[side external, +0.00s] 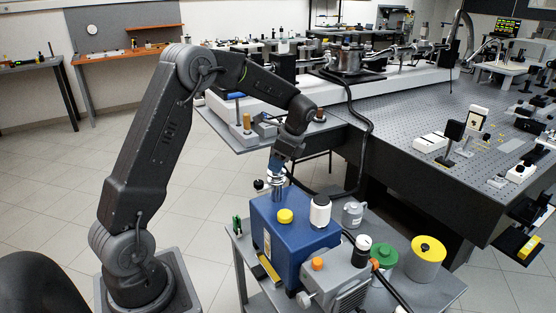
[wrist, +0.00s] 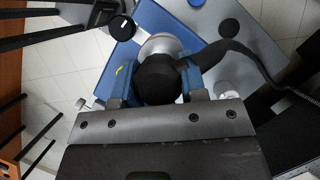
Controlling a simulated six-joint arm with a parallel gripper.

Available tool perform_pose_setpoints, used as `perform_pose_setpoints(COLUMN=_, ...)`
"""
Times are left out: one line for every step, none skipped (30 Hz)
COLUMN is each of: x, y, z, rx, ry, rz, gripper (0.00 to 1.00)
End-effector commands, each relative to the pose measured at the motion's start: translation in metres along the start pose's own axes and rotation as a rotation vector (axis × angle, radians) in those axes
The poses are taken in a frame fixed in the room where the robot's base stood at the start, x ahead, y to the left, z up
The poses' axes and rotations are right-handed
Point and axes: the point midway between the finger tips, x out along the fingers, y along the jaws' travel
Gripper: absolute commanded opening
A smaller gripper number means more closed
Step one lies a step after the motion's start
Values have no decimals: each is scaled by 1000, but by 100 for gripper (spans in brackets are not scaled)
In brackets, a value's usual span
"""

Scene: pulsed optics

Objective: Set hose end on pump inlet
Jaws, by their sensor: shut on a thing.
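The blue pump (side external: 283,238) stands on a grey cart. A silver metal flange (side external: 277,181) shows above its back left corner, just under my gripper (side external: 278,165). In the wrist view, my gripper (wrist: 157,82) has its blue fingers shut on either side of the black hose end (wrist: 158,80). A round silver part (wrist: 160,45) shows just beyond the hose end, over the blue pump top (wrist: 125,50). The hose end covers much of it, and I cannot tell whether the two touch. The black hose (wrist: 240,50) bends away to the right.
On the cart (side external: 240,250) are a white-bodied bottle (side external: 320,211), a yellow cap (side external: 285,216) on the pump, a grey unit (side external: 335,275), a green disc (side external: 384,255) and a yellow spool (side external: 426,260). The hose (side external: 368,120) hangs from the perforated optical table (side external: 420,105).

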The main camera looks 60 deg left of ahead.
Motion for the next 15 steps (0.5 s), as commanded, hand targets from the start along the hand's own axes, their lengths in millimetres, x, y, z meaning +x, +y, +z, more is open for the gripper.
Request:
perform_pose_setpoints(x=1, y=0, z=0, rx=0, ry=0, rz=0, gripper=10)
perform_pose_setpoints(x=2, y=0, z=-1, rx=0, ry=-1, rz=0, gripper=10)
perform_pose_setpoints(x=3, y=0, z=-1, rx=0, ry=-1, rz=0, gripper=10)
perform_pose_setpoints(x=3, y=0, z=-1, rx=0, ry=-1, rz=0, gripper=10)
perform_pose_setpoints(x=4, y=0, z=-2, rx=0, ry=-1, rz=0, gripper=10)
perform_pose_setpoints(x=5, y=0, z=-2, rx=0, ry=-1, rz=0, gripper=10)
perform_pose_setpoints(x=6, y=0, z=-2, rx=0, ry=-1, rz=0, gripper=10)
perform_pose_setpoints(x=6, y=0, z=-2, rx=0, ry=-1, rz=0, gripper=10)
perform_pose_setpoints(x=7, y=0, z=-3, rx=0, ry=-1, rz=0, gripper=10)
perform_pose_setpoints(x=8, y=0, z=-3, rx=0, ry=0, rz=0, gripper=10)
perform_pose_setpoints(x=9, y=0, z=-4, rx=1, ry=0, rz=0, gripper=10)
perform_pose_setpoints(x=10, y=0, z=-4, rx=1, ry=0, rz=0, gripper=10)
perform_pose_setpoints(x=10, y=0, z=-4, rx=1, ry=0, rz=0, gripper=10)
perform_pose_setpoints(x=11, y=0, z=-4, rx=1, ry=0, rz=0, gripper=10)
perform_pose_setpoints(x=11, y=0, z=-5, rx=1, ry=0, rz=0, gripper=10)
